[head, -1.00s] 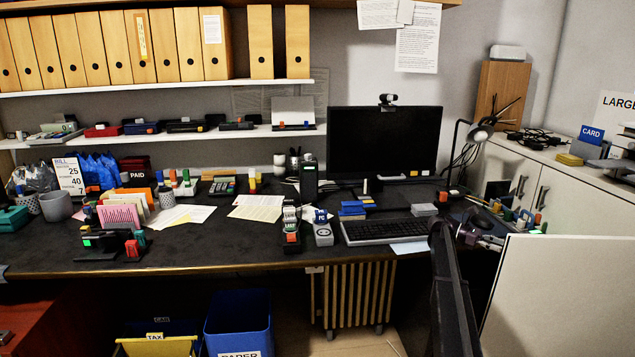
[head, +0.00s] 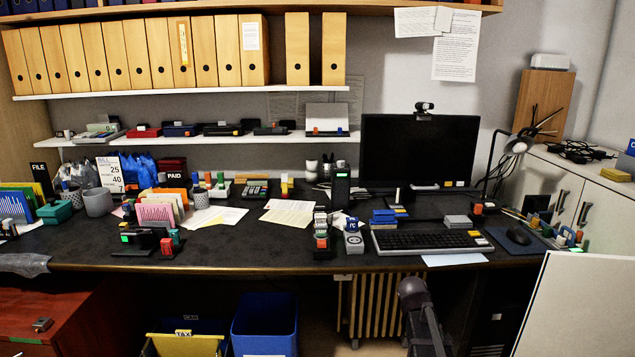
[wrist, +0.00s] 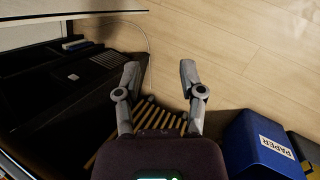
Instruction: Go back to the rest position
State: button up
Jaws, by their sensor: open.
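My gripper (wrist: 160,82) is open and empty in the wrist view. Its two fingers stand wide apart, pointing over the wooden floor (wrist: 240,45) and the slatted radiator (wrist: 150,117). In the head view part of my arm rises at the bottom, right of centre, in front of the desk (head: 250,248). The gripper's fingers cannot be made out in the head view.
A blue paper bin (head: 265,322) and a yellow bin (head: 185,345) stand below the desk, near a red cabinet (head: 60,312). The blue bin also shows in the wrist view (wrist: 240,140). A white panel (head: 580,305) stands at the right. A keyboard (head: 430,241) and monitor (head: 415,150) are on the desk.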

jog(key=s+a+f+m+t+y, duration=0.1)
jog(key=s+a+m+y, duration=0.1)
jog(key=s+a, duration=0.4)
jog(key=s+a+f+m+t+y, duration=0.1)
jog(key=s+a+y, duration=0.2)
jog(key=a, duration=0.5)
notch_tip(320, 180, up, 28)
jog(key=p, duration=2.8)
jog(key=shift+a+r+m, duration=0.15)
jog(key=shift+a+m, duration=0.15)
